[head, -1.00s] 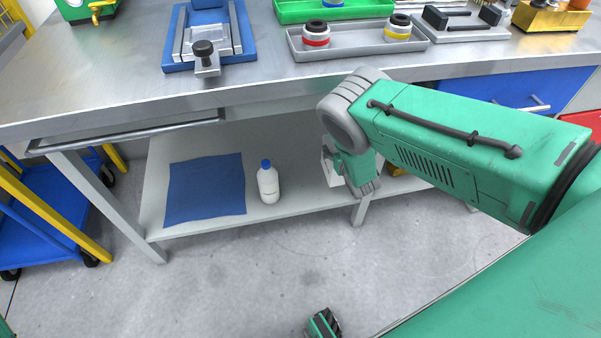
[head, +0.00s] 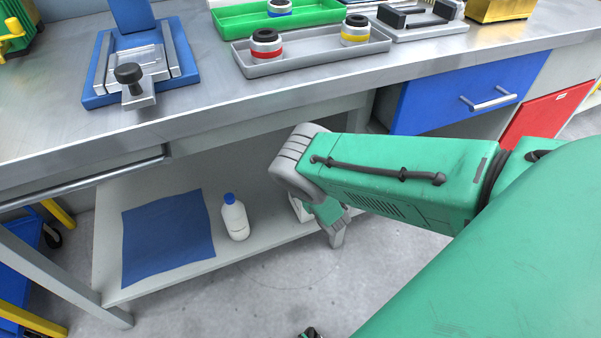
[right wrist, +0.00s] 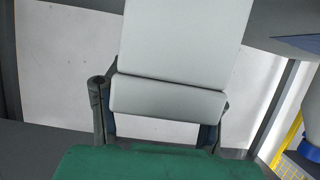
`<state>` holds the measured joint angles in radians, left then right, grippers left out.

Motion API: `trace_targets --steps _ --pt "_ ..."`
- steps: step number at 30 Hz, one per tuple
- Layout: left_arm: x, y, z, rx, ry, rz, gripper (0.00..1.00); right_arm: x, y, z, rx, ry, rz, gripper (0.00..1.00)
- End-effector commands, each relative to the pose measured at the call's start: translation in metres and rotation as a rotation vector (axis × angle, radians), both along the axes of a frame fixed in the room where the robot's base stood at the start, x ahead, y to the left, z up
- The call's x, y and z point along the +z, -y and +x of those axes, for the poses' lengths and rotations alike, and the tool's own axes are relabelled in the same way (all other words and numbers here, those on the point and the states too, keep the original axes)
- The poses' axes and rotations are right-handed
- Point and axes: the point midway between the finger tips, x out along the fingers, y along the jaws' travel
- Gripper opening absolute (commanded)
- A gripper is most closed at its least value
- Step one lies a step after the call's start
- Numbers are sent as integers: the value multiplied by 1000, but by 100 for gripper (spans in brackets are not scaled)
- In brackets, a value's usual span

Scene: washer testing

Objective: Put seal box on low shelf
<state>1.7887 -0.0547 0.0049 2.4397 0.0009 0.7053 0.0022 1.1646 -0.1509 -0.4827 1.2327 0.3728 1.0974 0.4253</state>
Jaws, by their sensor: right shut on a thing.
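My right gripper (head: 328,212) is under the bench, at the right part of the low shelf (head: 262,205). It is shut on a white box, the seal box (right wrist: 185,40), whose pale faces fill the middle of the right wrist view between the two fingers (right wrist: 160,100). In the head view only a white sliver of the box (head: 299,208) shows behind the gripper. I cannot tell whether the box touches the shelf. My left gripper is not clearly seen.
A white bottle with a blue cap (head: 235,218) stands on the shelf left of my gripper, beside a blue mat (head: 168,238). The benchtop edge (head: 230,108) lies above. Bare shelf shows between bottle and gripper.

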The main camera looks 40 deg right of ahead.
Motion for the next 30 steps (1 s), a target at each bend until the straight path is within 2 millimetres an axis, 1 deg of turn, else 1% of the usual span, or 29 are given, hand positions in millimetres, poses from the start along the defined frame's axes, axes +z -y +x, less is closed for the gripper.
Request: trace_targets --steps 2,3,4,13,17,20,24,30 --pt "1 0 0 0 -1 0 63 -1 0 -2 -1 -5 1 0" --pt "1 0 0 0 -1 0 63 -1 -1 -3 -1 -7 1 65" --pt "1 0 0 0 -1 0 63 -1 -1 -3 -1 -7 1 72" --pt "2 0 0 0 -1 0 63 0 -1 -2 -1 -6 1 72" --pt "7 0 0 0 -1 0 63 4 -2 -10 -2 -7 1 72" --pt "17 0 0 0 -1 0 63 12 -5 -25 -3 -8 1 72" --pt "32 0 0 0 0 0 63 25 -12 -52 -3 -9 2 72" --pt "47 0 0 0 0 0 63 39 -21 -88 -2 -8 1 72"
